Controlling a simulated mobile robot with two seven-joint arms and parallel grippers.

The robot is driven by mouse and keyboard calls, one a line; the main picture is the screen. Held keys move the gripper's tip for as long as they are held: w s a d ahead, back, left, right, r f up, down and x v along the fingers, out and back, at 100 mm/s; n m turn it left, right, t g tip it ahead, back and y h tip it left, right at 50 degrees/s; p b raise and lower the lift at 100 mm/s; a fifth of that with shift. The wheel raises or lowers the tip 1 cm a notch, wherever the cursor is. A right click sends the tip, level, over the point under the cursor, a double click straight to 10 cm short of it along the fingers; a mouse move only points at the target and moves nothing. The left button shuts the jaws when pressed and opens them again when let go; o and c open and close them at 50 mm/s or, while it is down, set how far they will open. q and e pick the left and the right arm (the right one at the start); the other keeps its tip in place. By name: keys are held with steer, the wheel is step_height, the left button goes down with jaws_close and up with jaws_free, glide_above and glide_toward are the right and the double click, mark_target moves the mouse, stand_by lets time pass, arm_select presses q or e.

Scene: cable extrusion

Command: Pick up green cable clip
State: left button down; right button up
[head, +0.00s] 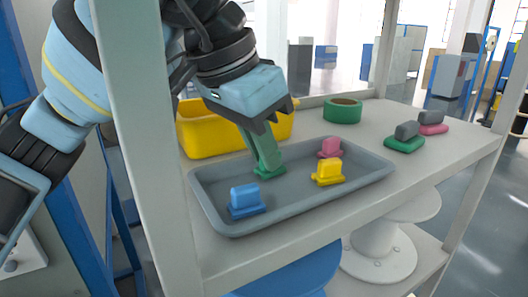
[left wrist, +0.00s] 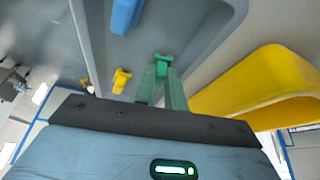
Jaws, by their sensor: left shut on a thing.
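The green cable clip (head: 269,172) is in the grey tray (head: 290,204), toward its back left side. My left gripper (head: 266,160) reaches down from above with its long green fingers shut on the clip. In the left wrist view the green clip (left wrist: 163,61) shows at the tips of the left gripper's fingers (left wrist: 161,71). The fingers partly hide the clip. It is at or very close to the tray floor; I cannot tell if there is a gap. My right gripper is not in view.
A blue clip (head: 246,198), a yellow clip (head: 327,171) and a pink clip (head: 330,147) stand in the tray. A yellow bin (head: 205,133) is behind it. A green tape roll (head: 343,110) and green and pink based clips (head: 405,138) (head: 432,122) are on the table.

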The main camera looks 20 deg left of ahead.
arm_select(q)
step_height(320, 180, up, 3)
steer(key=shift+f, duration=0.1)
steer(key=shift+s+a+r, duration=0.2)
steer(key=shift+s, duration=0.1)
steer(key=s+a, duration=0.4)
steer(key=s, duration=0.3)
steer(key=s+a, duration=0.5)
steer(key=s, duration=0.2)
steer(key=shift+s+b, duration=0.3)
steer(key=shift+s, duration=0.1)
